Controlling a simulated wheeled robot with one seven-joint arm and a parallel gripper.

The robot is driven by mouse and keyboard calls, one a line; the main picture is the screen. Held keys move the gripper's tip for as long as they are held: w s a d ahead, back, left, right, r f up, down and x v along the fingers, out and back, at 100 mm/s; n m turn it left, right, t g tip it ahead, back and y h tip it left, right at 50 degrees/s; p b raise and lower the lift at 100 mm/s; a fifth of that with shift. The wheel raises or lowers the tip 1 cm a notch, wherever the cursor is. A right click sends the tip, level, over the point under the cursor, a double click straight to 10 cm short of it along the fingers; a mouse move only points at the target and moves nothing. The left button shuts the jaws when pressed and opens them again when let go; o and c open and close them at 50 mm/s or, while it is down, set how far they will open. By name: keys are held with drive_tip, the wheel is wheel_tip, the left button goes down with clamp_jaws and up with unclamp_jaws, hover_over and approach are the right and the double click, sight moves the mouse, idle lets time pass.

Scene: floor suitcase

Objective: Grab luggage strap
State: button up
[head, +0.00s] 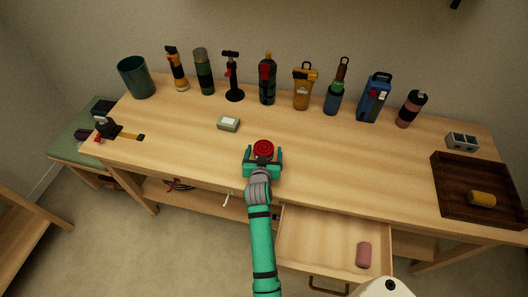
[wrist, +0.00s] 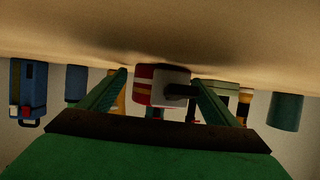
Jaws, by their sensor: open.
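The luggage strap appears to be the red coiled roll (head: 263,147) on the table, in the middle of the head view. In the wrist view the roll (wrist: 145,86) shows red and white bands, with a pale block and a dark piece on its right side. My gripper (head: 262,156) is open at the roll, with one green finger to each side of it. In the wrist view the roll is between the fingers, beyond their base. I cannot tell whether either finger touches it. The roll's lower front is hidden by my gripper in the head view.
A wooden table (head: 330,170) carries several bottles and tools along its back. A dark tray (head: 450,203) is at the right. An open drawer (head: 315,242) holds a pink cylinder (head: 364,255). The tabletop right of the roll is clear.

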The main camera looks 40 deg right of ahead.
drive_tip(key=shift+a, duration=0.1)
drive_tip(key=c, duration=1.2)
